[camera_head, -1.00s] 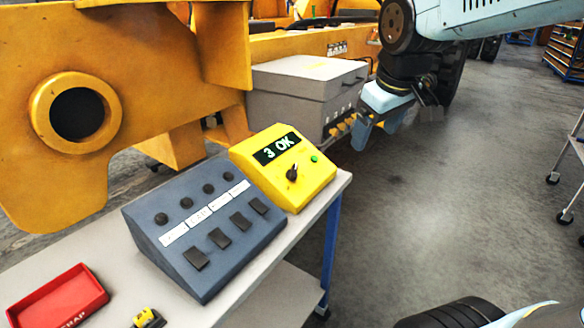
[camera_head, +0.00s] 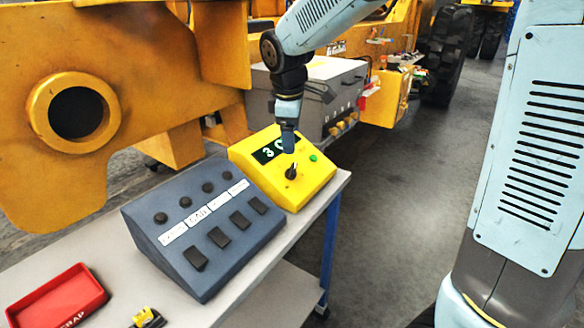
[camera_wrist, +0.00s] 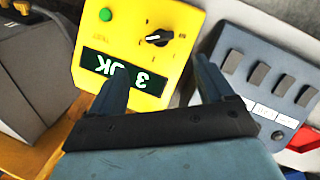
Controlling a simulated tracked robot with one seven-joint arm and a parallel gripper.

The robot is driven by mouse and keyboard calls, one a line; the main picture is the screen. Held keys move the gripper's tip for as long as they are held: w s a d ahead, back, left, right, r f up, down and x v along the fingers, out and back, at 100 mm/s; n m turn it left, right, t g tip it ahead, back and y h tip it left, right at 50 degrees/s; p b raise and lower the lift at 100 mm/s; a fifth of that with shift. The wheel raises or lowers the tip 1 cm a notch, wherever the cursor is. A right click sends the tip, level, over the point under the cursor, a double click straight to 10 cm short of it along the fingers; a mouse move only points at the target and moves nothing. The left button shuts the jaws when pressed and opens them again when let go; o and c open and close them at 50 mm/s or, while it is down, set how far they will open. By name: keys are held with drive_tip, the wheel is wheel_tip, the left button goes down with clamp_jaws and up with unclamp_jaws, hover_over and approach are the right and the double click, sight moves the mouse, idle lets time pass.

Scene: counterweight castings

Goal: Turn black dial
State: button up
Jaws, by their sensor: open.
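The black dial (camera_head: 291,172) is on the sloped face of a yellow box (camera_head: 313,181) at the table's far right corner. In the wrist view the dial (camera_wrist: 158,38) has a white pointer mark and sits beyond my fingertips, apart from them. The box's display (camera_wrist: 112,70) reads "3 OK", partly covered by a finger in the wrist view. A green button (camera_head: 313,158) is beside the dial. My gripper (camera_head: 289,151) is just above the dial in the head view, pointing down. In the wrist view its two fingers (camera_wrist: 162,70) are apart with nothing between them.
A grey panel (camera_head: 163,245) with several black knobs and switches stands left of the yellow box. A red scrap tray (camera_head: 58,297) is at the table's front left. A grey case (camera_head: 318,70) and yellow machine frame (camera_head: 160,45) stand behind. Floor to the right is open.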

sight(292, 168)
drive_tip(key=x, duration=1.2)
drive_tip(key=shift+f, duration=0.15)
drive_tip(key=shift+w, duration=0.1)
drive_tip(key=c, duration=1)
